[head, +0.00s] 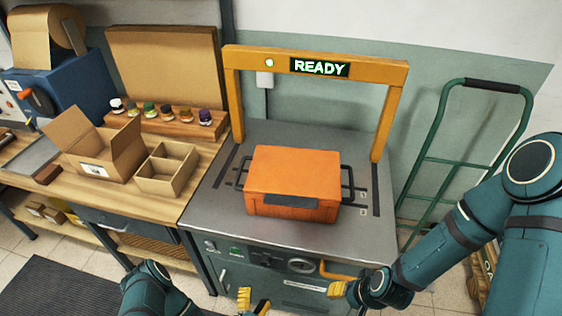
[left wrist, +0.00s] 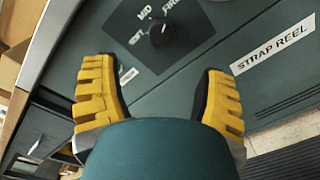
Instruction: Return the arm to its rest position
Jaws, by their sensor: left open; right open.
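My left gripper (head: 253,302) shows at the bottom of the head view, in front of the strapping machine, with only its yellow fingertips visible. In the left wrist view my left gripper (left wrist: 160,98) has its two yellow fingers wide apart with nothing between them, facing the machine's front panel. My right gripper (head: 341,290) is open at the lower right of the machine front, and its arm comes in from the right. It appears empty, though its fingers are partly hidden. Both grippers are apart from the orange box (head: 293,179).
The orange box sits on the machine top (head: 215,215) under an orange arch (head: 396,100) reading READY. A wooden bench (head: 60,200) at left carries an open carton (head: 117,152), a divided box (head: 155,188) and several small jars (head: 165,112). A green hand truck (head: 425,170) stands at right.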

